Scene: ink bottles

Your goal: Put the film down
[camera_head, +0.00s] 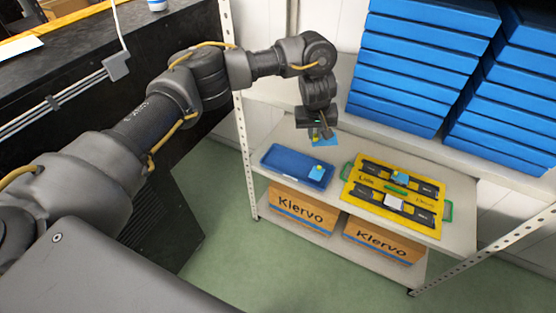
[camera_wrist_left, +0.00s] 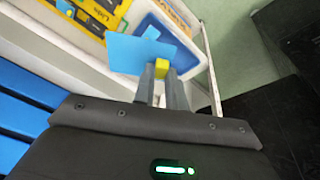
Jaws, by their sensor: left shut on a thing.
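My left gripper (camera_head: 322,134) is shut on a film (camera_head: 326,141), a thin light blue sheet. It holds the film above the shelf, behind the blue tray's right end. In the left wrist view, the fingers (camera_wrist_left: 163,82) grip the film's small yellow tab, and the blue sheet (camera_wrist_left: 135,54) sticks out beyond them. The blue tray (camera_head: 282,170) holds another light blue piece (camera_head: 317,172) with a yellow tab. A yellow board (camera_head: 363,191) with black strips and green handles lies right of the tray. A blue piece (camera_head: 400,175) and a white piece (camera_head: 394,202) rest on it.
The grey shelf (camera_head: 459,205) has a perforated post (camera_head: 236,100) at its left front. Two cardboard boxes (camera_head: 303,208) stand on the lower level. Stacked blue boxes (camera_head: 415,60) fill the space behind. A dark bench (camera_head: 150,45) stands at the left.

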